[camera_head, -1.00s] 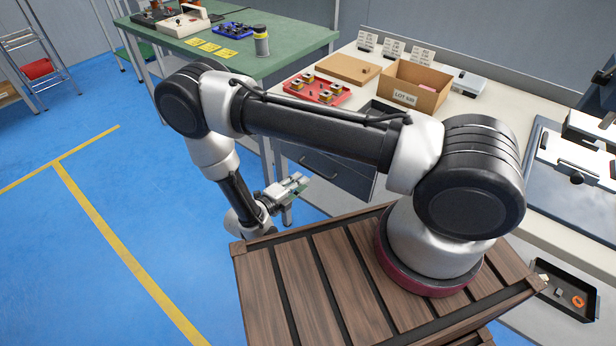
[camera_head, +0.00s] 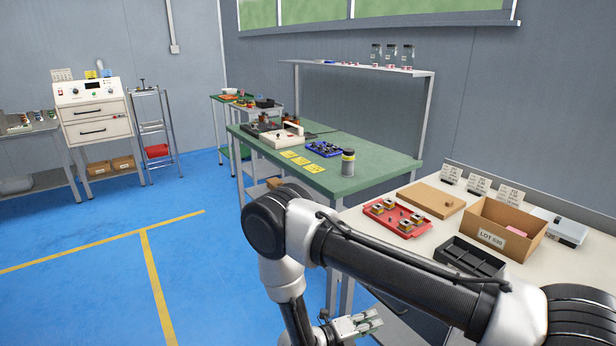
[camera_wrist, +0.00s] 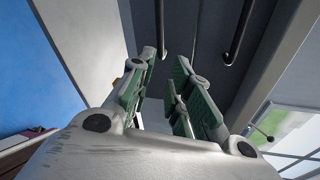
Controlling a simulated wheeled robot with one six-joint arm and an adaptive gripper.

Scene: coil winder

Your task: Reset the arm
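My gripper (camera_head: 352,326) is low in the head view, below the level of the white tabletop and beside the bench's front. In the wrist view my gripper (camera_wrist: 168,95) shows two green-padded fingers standing apart with a clear gap between them. Nothing is seen between the fingers. Dark drawer fronts (camera_wrist: 200,25) with bar handles lie beyond the fingertips. My arm is folded, with the elbow up and the forearm hanging down.
The white bench (camera_head: 360,222) holds a red tray (camera_head: 397,219) of parts, a black divided tray (camera_head: 468,258) and a cardboard box (camera_head: 500,228). A green table (camera_head: 372,173) stands behind. The blue floor (camera_head: 95,235) at left is open.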

